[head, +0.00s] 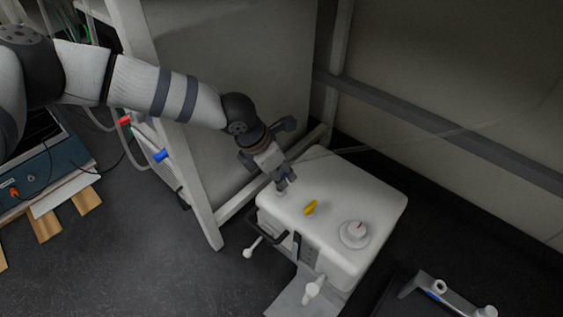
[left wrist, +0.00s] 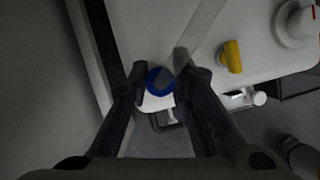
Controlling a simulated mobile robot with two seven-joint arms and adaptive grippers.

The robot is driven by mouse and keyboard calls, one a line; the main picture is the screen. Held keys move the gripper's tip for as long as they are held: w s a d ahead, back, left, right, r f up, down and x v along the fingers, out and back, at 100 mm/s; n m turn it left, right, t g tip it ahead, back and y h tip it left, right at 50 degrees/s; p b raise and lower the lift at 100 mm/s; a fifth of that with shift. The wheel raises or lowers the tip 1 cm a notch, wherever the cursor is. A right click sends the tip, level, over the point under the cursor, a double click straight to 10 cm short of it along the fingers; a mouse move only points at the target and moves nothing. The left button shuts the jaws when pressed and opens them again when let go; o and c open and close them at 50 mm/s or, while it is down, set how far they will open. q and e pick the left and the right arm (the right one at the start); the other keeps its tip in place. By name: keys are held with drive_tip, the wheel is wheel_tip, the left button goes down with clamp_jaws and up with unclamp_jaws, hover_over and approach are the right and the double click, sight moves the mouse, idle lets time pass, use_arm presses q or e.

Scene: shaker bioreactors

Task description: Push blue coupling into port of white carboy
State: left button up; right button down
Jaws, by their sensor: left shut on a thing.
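The white carboy (head: 375,195) stands on the floor beside a pale frame. My left gripper (head: 281,186) points down at the carboy's top, near its far left corner. In the left wrist view my left gripper (left wrist: 160,78) is shut on the blue coupling (left wrist: 159,82), which is round and sits between the fingertips. A pale hose (left wrist: 207,22) runs up from near the coupling across the carboy's top. The port under the coupling is hidden, and I cannot tell whether the coupling is seated in it. My right gripper is not in view.
A yellow fitting (head: 310,208) and a white cap (head: 355,231) with a red mark stand on the carboy's top. A black handle and a white tap (head: 313,288) are on its front. The pale frame post (head: 178,120) is left of it. Open floor (head: 120,250) lies front left.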

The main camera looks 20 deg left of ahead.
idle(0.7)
use_arm(q)
drive_tip(key=shift+f, duration=1.15)
idle(0.7)
drive_tip(key=o, duration=1)
drive_tip(key=shift+r, duration=0.1)
drive_tip(key=v, duration=1.2)
drive_tip(key=shift+s, duration=0.1)
